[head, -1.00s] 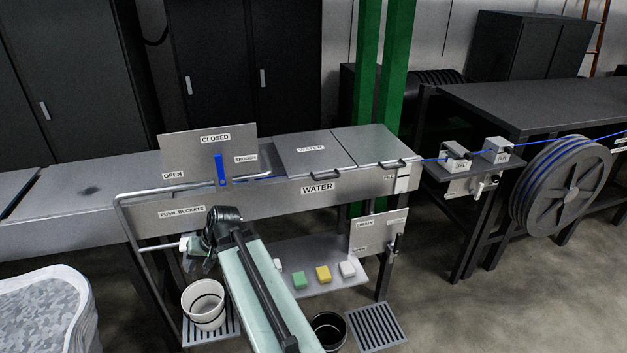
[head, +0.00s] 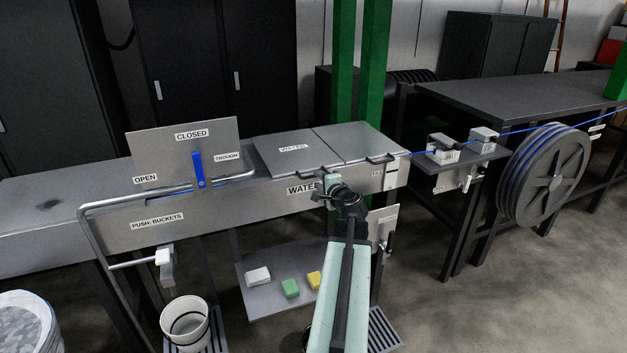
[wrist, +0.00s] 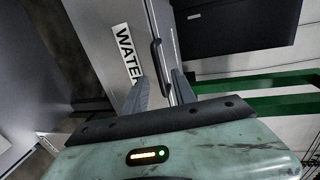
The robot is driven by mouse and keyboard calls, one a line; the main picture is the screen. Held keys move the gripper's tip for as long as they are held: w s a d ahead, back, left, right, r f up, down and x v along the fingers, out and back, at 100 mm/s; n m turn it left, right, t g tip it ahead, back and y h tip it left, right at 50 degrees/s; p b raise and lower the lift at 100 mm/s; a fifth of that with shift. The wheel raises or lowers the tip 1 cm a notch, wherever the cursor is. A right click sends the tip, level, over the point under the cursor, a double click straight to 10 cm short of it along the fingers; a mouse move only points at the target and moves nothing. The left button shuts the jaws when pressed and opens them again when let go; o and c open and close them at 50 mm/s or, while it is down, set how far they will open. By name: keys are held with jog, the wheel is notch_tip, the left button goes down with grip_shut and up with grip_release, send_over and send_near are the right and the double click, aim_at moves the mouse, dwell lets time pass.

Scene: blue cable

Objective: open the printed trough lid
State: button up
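The grey trough lid with a printed label (head: 290,160) lies flat and closed on the long metal trough (head: 225,212), beside a second, plain lid (head: 355,143). A dark bar handle (wrist: 155,58) lies just ahead of the fingertips, roughly in line with the gap. I cannot tell whether they touch. The WATER label (wrist: 127,52) is beside the left finger.
An upright panel (head: 150,150) with a blue lever (head: 198,170) stands left of the lids, and a bent metal push bar (head: 88,235) is at the trough's left. Green posts (head: 372,70) rise behind. A shelf (head: 262,302) with coloured blocks is below.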

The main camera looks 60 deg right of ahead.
aim_at(314, 176)
jog(key=b+x, duration=0.1)
jog(key=x, duration=0.5)
jog(key=shift+s+d+f, duration=0.1)
jog(key=shift+c, duration=0.3)
grip_shut()
dwell(0.8)
